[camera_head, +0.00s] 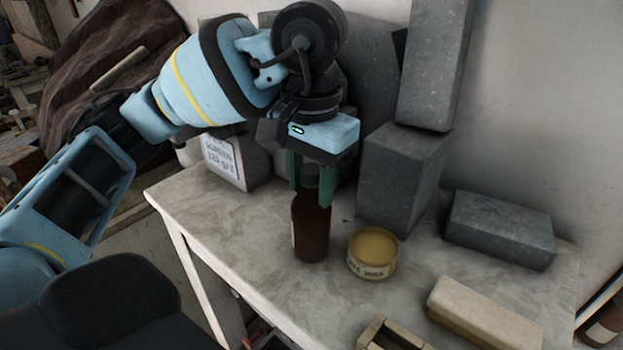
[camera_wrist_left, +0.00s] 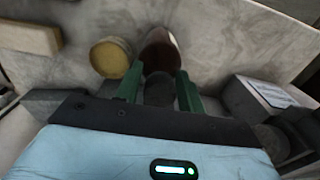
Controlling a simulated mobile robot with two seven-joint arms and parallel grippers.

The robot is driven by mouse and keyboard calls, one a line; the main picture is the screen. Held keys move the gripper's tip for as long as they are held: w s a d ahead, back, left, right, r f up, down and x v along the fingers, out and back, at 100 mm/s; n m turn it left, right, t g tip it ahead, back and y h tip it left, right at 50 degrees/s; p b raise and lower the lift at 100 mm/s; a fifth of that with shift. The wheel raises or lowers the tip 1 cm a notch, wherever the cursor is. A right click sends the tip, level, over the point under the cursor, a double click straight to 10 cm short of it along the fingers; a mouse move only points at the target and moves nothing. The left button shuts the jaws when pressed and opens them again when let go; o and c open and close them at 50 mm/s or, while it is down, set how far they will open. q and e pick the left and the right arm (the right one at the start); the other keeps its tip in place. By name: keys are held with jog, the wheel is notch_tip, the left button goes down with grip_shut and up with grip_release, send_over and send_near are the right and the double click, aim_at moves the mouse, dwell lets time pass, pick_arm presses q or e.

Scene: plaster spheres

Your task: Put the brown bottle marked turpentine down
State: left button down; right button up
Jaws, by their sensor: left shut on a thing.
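The brown bottle (camera_head: 311,232) is upright at the table's left part in the head view, with a dark cap and a pale label edge on its left side. My left gripper (camera_head: 312,190) comes down from above, its green fingers shut on the bottle's upper part. In the left wrist view the bottle (camera_wrist_left: 160,52) shows between the fingertips of the gripper (camera_wrist_left: 158,88). The marble-like table (camera_head: 260,225) is below it; I cannot tell whether the bottle's base touches it. The label's wording is not readable. My right gripper is not in view.
A yellow wax tin (camera_head: 373,252) stands close to the bottle's right. Grey blocks (camera_head: 402,175) stand behind, one stacked high; another (camera_head: 499,229) lies at right. A labelled grey box (camera_head: 236,160) is at back left. A cream block (camera_head: 484,315) lies in front right.

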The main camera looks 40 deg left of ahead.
pick_arm(q)
jog(key=shift+f, duration=0.1)
jog(key=c, duration=0.9)
grip_release()
jog(key=shift+o, duration=0.2)
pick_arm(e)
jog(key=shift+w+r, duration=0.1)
pick_arm(q)
notch_tip(320, 180, up, 11)
jog(key=shift+f+p, duration=0.1)
jog(key=shift+p, duration=1.1)
jog(key=shift+r, duration=0.75)
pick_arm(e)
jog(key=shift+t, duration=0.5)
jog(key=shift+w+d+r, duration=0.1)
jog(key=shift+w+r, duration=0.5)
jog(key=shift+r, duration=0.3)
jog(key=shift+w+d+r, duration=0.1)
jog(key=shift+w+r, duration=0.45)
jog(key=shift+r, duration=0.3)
